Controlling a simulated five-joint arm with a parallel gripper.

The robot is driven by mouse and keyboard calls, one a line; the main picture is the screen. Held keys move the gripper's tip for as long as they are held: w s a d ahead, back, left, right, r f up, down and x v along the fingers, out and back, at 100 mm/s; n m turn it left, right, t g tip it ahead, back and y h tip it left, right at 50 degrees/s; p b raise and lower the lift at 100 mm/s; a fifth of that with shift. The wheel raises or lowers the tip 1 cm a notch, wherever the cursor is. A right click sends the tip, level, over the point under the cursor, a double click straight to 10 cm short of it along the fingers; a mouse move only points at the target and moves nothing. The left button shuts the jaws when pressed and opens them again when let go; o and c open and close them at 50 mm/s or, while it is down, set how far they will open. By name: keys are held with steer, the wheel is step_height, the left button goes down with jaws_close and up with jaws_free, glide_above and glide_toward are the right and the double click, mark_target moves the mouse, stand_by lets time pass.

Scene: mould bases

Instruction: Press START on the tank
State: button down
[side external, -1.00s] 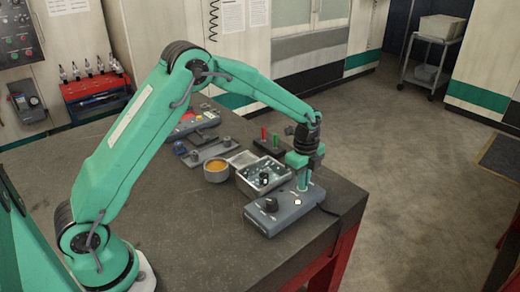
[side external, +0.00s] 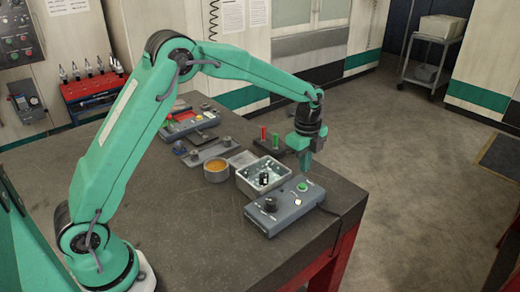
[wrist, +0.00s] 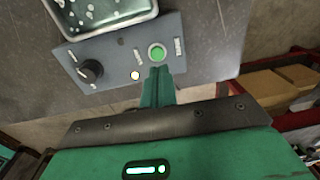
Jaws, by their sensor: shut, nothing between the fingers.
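The tank's grey control box (side external: 285,212) stands near the table's right edge, just in front of a metal basin (side external: 254,191) with small parts in it. On the box are a black knob (side external: 270,204), a bright white lamp (side external: 298,201) and a green button (side external: 303,187). My gripper (side external: 305,174) is shut and empty, above the far end of the box and apart from it. In the wrist view, the green button (wrist: 157,54) shows clear just beyond my fingertips (wrist: 157,70). The white lamp (wrist: 135,75) and knob (wrist: 91,69) lie to its left. The labels are too small to read.
A round container (side external: 216,171) with orange contents stands left of the basin. A dark block with red and green pins (side external: 270,143) stands behind it. The table's front left is clear.

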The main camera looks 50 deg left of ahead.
step_height(320, 180, up, 8)
stand_by(0.4)
steer(key=shift+s+r, duration=0.1)
stand_by(0.5)
steer(key=s+a+r+n+t, duration=0.1)
steer(key=s+a+r+n, duration=0.1)
steer(key=s+r+n, duration=0.45)
steer(key=s+a+r+n+t, duration=0.1)
steer(key=s+r+n+t, duration=0.15)
steer(key=s, duration=0.65)
steer(key=s+a+f+n+t, duration=0.1)
steer(key=s+a+f+n, duration=0.1)
steer(key=s+n, duration=0.7)
steer(key=s, duration=0.6)
steer(key=shift+s+f, duration=0.3)
steer(key=shift+f, duration=0.1)
